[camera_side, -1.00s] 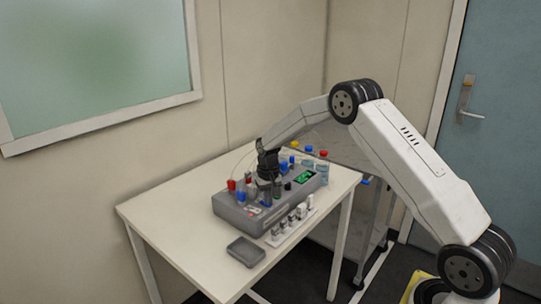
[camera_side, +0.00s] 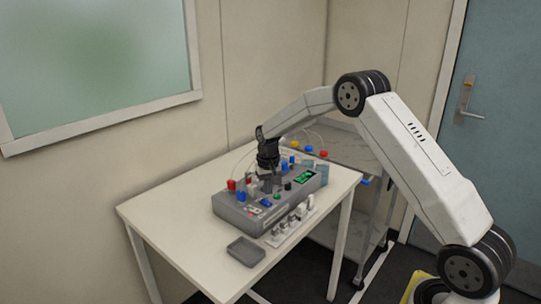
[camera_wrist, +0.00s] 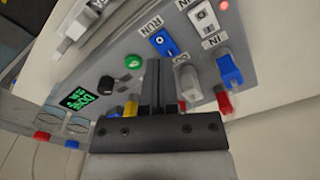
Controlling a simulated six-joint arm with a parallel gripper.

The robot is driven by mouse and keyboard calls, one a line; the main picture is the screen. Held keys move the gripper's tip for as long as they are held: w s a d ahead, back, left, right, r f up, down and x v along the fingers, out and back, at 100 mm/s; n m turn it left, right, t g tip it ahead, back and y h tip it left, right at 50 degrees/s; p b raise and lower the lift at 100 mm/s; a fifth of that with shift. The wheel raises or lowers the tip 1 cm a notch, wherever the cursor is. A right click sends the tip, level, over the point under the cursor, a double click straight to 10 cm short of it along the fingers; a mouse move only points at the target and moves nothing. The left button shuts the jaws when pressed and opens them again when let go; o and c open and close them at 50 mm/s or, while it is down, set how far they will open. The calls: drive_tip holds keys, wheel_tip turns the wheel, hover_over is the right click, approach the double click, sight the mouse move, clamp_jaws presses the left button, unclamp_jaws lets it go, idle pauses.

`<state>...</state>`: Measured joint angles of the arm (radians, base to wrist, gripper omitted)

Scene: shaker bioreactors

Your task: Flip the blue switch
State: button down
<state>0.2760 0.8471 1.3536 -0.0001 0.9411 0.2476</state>
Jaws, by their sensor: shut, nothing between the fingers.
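The blue switch (camera_wrist: 164,43) is a rocker with white marks, beside the RUN label on the grey shaker unit (camera_wrist: 215,80). In the side view the blue switch (camera_side: 266,202) is a small patch on the unit's front panel. I cannot tell which way it is tipped. My gripper (camera_wrist: 154,62) is shut and empty, its fingertips just below the switch in the wrist view and apart from it as far as I can see. In the side view my gripper (camera_side: 267,182) points down over the unit, among the coloured caps.
A green button (camera_wrist: 133,61), a black knob (camera_wrist: 106,84) and a green display (camera_wrist: 80,99) share the panel. A blue-capped port (camera_wrist: 229,70) and other coloured caps stand close by. A grey tray (camera_side: 246,250) lies on the white table (camera_side: 180,216), whose left part is clear.

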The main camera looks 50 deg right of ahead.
sight(268, 206)
drive_tip(key=shift+r, duration=1.65)
drive_tip(key=shift+s+a+r, duration=0.15)
drive_tip(key=shift+s+a, duration=0.15)
drive_tip(key=shift+a, duration=0.1)
drive_tip(key=s+a+n+t, duration=0.1)
drive_tip(key=s+a, duration=0.3)
drive_tip(key=s, duration=0.4)
drive_tip(key=s+a+n, duration=0.3)
drive_tip(key=s+a, duration=0.2)
drive_tip(key=s, duration=0.3)
drive_tip(key=s+a+n+t, duration=0.1)
drive_tip(key=s+a+n, duration=0.1)
drive_tip(key=s+a, duration=0.3)
drive_tip(key=s, duration=0.3)
drive_tip(key=shift+s+r+t, duration=0.15)
drive_tip(key=shift+r+t, duration=0.1)
drive_tip(key=shift+t, duration=0.05)
